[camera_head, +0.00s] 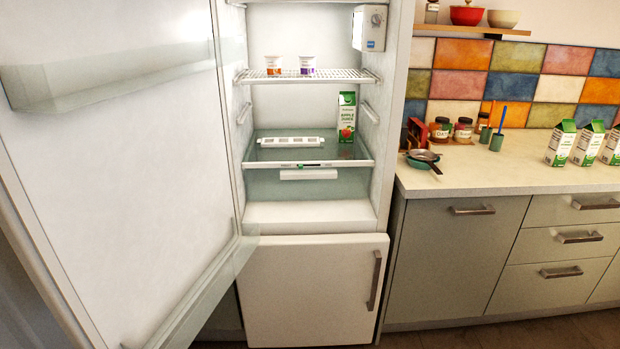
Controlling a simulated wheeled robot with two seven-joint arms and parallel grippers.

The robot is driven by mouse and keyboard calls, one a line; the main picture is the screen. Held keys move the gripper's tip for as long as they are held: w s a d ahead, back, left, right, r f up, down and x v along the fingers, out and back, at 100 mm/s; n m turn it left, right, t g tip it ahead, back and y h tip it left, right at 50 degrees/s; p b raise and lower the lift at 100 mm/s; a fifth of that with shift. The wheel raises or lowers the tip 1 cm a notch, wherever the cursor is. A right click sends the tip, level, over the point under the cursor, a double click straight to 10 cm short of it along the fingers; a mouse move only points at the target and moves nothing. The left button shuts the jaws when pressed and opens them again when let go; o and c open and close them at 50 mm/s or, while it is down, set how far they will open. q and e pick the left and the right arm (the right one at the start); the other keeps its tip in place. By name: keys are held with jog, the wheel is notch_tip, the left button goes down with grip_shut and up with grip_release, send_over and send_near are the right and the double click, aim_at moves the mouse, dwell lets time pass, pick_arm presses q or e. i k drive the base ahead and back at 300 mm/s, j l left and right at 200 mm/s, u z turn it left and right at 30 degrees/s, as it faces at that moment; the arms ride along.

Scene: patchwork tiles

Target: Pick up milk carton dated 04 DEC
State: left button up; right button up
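Three white and green gable-top cartons stand upright in a row on the counter at the right: a left carton (561,143), a middle carton (588,143) and a right carton (612,147), partly cut off by the picture's edge. Their printing is too small to read, so I cannot tell which one bears 04 DEC. A green carton with a red fruit picture, apparently apple juice (347,118), stands on the fridge's glass shelf. Neither of my grippers is in view.
The fridge door (110,150) stands open at the left. Two small cups (306,65) sit on the wire shelf (350,75). The counter (480,172) holds jars (440,130), a pan (424,158) and green holders (496,142) left of the cartons. Its front part is clear.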

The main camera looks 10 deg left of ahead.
aim_at(563, 134)
jog(key=i+l, duration=0.15)
jog(key=l, duration=0.3)
jog(key=i+l, duration=0.15)
jog(key=l, duration=0.25)
jog(key=i+l+u, duration=0.1)
jog(key=l, duration=0.35)
jog(key=i+l, duration=0.15)
jog(key=l, duration=0.3)
jog(key=i+l, duration=0.15)
jog(key=l, duration=0.25)
jog(key=i+l+u, duration=0.1)
jog(key=l, duration=0.35)
jog(key=i+l, duration=0.1)
jog(key=l, duration=0.35)
